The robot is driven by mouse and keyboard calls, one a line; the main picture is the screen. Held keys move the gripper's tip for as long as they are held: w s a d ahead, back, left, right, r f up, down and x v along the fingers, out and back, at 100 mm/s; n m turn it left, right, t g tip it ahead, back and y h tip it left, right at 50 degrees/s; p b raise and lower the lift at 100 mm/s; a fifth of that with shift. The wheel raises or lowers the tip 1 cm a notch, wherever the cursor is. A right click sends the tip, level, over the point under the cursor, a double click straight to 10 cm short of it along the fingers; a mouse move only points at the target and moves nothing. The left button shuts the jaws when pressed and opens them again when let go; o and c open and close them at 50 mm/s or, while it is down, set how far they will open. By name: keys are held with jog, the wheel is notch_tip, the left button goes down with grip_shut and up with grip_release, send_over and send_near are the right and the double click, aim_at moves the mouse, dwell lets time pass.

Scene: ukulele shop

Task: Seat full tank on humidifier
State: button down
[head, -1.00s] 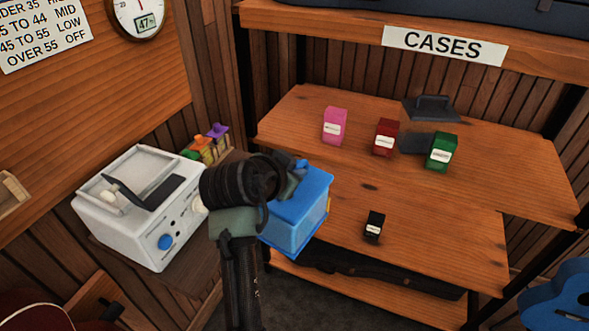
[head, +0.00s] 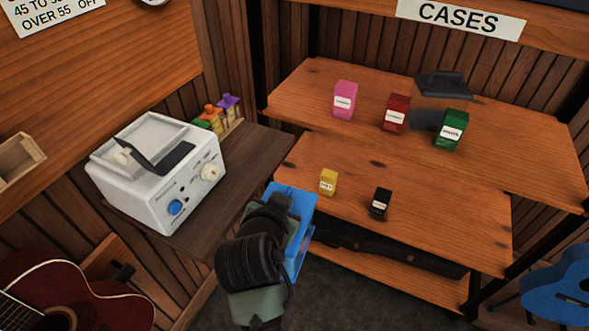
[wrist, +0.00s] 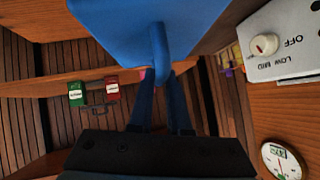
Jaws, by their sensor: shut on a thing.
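The white humidifier (head: 150,195) stands on a dark wooden stand at the left in the head view. Its top has a recessed frame with a dark bar lying across it, and its front has a blue button and a pale knob. The blue tank (head: 305,225) is in front of the shelf, to the right of the humidifier and apart from it. My gripper (wrist: 160,82) is shut on the tank's blue handle (wrist: 158,50), with the tank body (wrist: 105,25) beyond it. In the head view my arm hides part of the tank. The humidifier's dial panel (wrist: 280,45) shows in the wrist view.
The shelf (head: 330,150) at the right holds several small boxes. A red guitar (head: 70,295) is at the lower left and a blue ukulele (head: 560,295) at the lower right.

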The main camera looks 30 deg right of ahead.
jog(key=s+a+f+n+t+y, duration=0.1)
jog(key=s+a+f+n+y, duration=0.2)
jog(key=a+f, duration=0.4)
jog(key=s+a+f+n+t+y, duration=0.1)
jog(key=s+a+f+n+y, duration=0.3)
jog(key=s+a+f, duration=0.3)
jog(key=s+a+n, duration=0.1)
jog(key=a, duration=0.4)
jog(key=shift+s+a+f+t, duration=0.15)
jog(key=shift+a+f+t, duration=0.1)
jog(key=shift+t, duration=0.15)
